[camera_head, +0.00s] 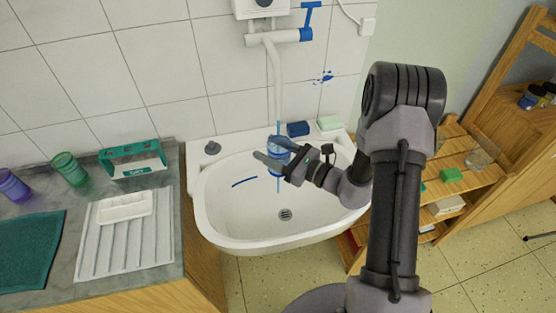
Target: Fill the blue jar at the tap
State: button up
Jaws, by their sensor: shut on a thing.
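The blue jar (279,148) is held above the white sink basin (225,205), under the tap. My gripper (272,160) is shut on the jar, with its fingers around the jar's side. The tap (293,37) is on the tiled wall, with a white spout pipe hanging down and a blue lever (311,16) pointing up. A thin blue streak runs down in line with the spout, at the jar and below it into the basin. How full the jar is cannot be told.
A purple jar (13,186) and a green jar (70,169) stand on the left counter, near a teal-and-white holder (133,160) and a draining board (125,245). A blue sponge (298,128) lies on the sink's back ledge. Wooden shelves (470,165) stand right.

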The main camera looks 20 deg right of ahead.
jog(key=w+d, duration=0.1)
jog(key=w, duration=0.5)
jog(key=shift+d, duration=0.15)
dwell(7.2)
